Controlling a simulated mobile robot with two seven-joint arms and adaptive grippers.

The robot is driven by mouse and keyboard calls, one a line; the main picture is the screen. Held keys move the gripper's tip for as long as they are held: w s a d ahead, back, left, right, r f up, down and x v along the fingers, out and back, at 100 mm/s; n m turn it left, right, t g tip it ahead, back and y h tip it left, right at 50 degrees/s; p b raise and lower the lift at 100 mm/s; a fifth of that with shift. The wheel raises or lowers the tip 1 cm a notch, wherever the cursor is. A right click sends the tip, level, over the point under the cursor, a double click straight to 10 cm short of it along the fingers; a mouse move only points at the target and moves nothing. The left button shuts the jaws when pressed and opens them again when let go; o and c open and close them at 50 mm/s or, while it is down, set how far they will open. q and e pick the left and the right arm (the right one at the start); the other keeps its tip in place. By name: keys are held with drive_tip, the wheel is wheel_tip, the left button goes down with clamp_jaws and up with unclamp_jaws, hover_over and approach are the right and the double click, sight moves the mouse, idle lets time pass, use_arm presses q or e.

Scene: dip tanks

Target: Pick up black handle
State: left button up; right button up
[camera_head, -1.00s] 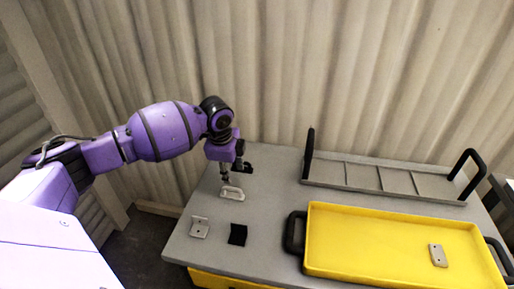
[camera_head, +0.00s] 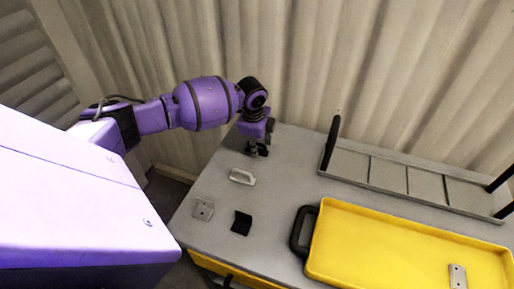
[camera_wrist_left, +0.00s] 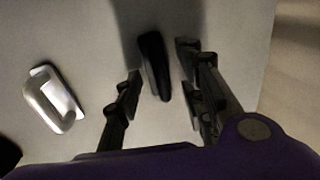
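A long black handle (camera_wrist_left: 152,62) lies on the grey table top in the left wrist view. My left gripper (camera_wrist_left: 159,80) is open, with one finger on each side of the handle; I cannot tell if either finger touches it. In the head view my left gripper (camera_head: 257,148) points down at the back left of the table, and I cannot clearly tell the handle apart from the dark fingers. A silver handle (camera_head: 242,176) lies nearby, and it also shows at the left of the wrist view (camera_wrist_left: 47,108). My right gripper is out of view.
A yellow tray (camera_head: 345,209) with black handles holds a small metal plate (camera_head: 458,276). Behind it stands a grey rack (camera_head: 390,175) with black uprights. A corrugated wall closes the back.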

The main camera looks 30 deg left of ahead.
use_arm(q)
drive_tip(key=shift+w+f, duration=0.1)
drive_tip(key=shift+f, duration=0.15)
clamp_jaws()
drive_tip(key=shift+r, duration=0.1)
